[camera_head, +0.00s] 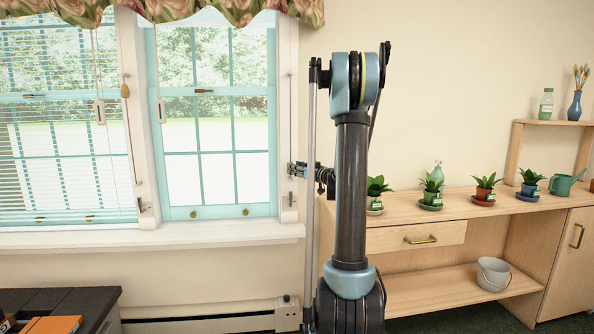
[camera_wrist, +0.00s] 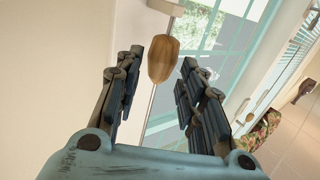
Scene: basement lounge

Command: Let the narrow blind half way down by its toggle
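The narrow blind (camera_head: 212,19) shows as a white strip gathered at the top of the right-hand window, just under the flowered valance; the panes below are uncovered. A brown wooden toggle (camera_wrist: 163,60) hangs on a cord between the fingers of my gripper (camera_wrist: 160,66) in the wrist view. The fingers are open, with a visible gap on each side of the toggle. In the head view my gripper (camera_head: 297,171) is at the window's right frame, mostly hidden behind my arm; that toggle cannot be made out there.
A wider, lowered blind (camera_head: 60,150) covers the left window, with another wooden toggle (camera_head: 125,90) beside it. White pulls (camera_head: 160,110) hang before the panes. A cleat (camera_head: 291,201) is below my gripper. A wooden bench (camera_head: 400,205) with potted plants (camera_head: 484,187) stands right.

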